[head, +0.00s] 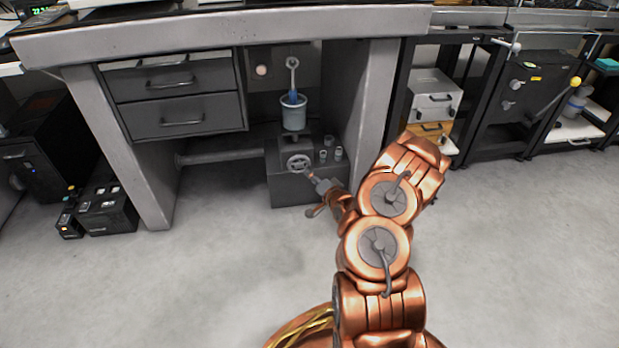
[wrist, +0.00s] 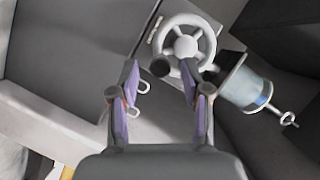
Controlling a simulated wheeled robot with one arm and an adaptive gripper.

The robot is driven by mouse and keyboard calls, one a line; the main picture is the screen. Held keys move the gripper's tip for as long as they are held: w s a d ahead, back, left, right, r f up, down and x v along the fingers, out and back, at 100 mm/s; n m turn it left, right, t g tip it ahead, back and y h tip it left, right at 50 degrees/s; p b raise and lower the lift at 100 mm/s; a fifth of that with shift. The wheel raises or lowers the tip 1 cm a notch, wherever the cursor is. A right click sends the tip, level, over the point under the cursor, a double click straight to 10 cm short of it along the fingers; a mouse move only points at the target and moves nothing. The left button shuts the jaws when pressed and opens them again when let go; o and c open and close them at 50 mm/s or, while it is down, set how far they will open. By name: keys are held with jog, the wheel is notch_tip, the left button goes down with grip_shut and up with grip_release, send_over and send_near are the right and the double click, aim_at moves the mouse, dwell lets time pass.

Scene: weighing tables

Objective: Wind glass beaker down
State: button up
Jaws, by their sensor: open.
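The glass beaker (head: 294,115) stands upright on a small platform above a grey jack box (head: 285,190) under the table. A blue object (head: 292,97) hangs from a ringed rod (head: 292,68) and its lower part is inside the beaker. A spoked handwheel (head: 299,162) is on the front of the box. My gripper (head: 314,177) is open just in front of the wheel. In the wrist view, the wheel (wrist: 186,47) and its dark knob (wrist: 160,66) show near and between my open fingertips (wrist: 158,70); contact cannot be told. The beaker (wrist: 243,87) shows at right.
Several small metal cylinders (head: 330,155) stand on the box, right of the wheel. A grey table leg (head: 365,110) rises at right and a drawer unit (head: 175,95) hangs at left. Black boxes (head: 103,210) sit on the floor at far left. The floor in front is clear.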

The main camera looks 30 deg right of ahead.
aim_at(300, 167)
jog(key=shift+b+x, duration=0.6)
jog(key=shift+x, duration=1)
grip_shut()
